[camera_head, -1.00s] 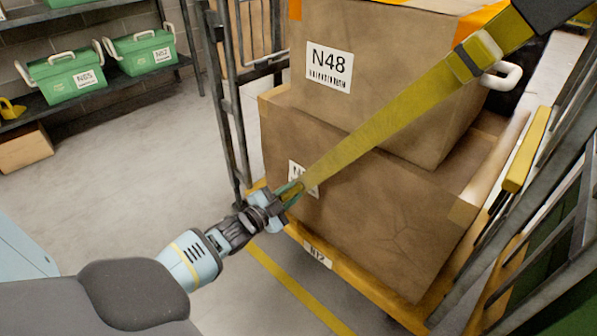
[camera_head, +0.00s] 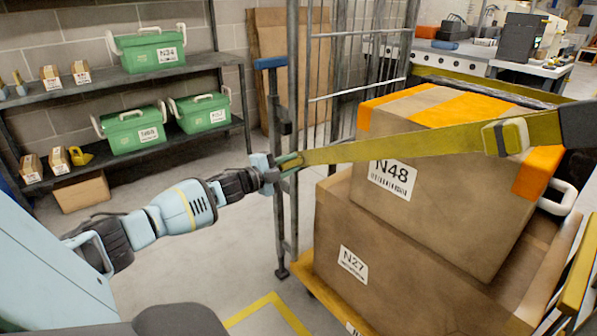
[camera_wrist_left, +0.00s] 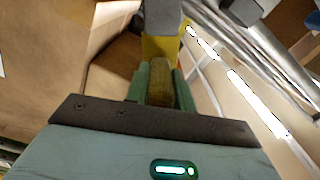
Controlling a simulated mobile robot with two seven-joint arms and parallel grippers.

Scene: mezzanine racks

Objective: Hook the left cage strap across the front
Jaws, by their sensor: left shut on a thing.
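The yellow strap (camera_head: 420,142) stretches in the head view from the dark piece at the upper right, past a buckle (camera_head: 505,137), across the front of the upper box labelled N48 (camera_head: 432,205). My left gripper (camera_head: 291,162) is shut on the strap's free end, beside the cage's left upright (camera_head: 292,100). In the left wrist view the green fingers (camera_wrist_left: 158,84) pinch the strap end between them. Whether the end touches the upright or any catch there cannot be told. The right gripper is not in view.
The N48 box rests on a larger box labelled N27 (camera_head: 385,265) on the yellow-edged cage base. A rack (camera_head: 120,75) with green bins (camera_head: 132,130) stands at the left. A workbench (camera_head: 480,62) is at the back right. Open floor lies between rack and cage.

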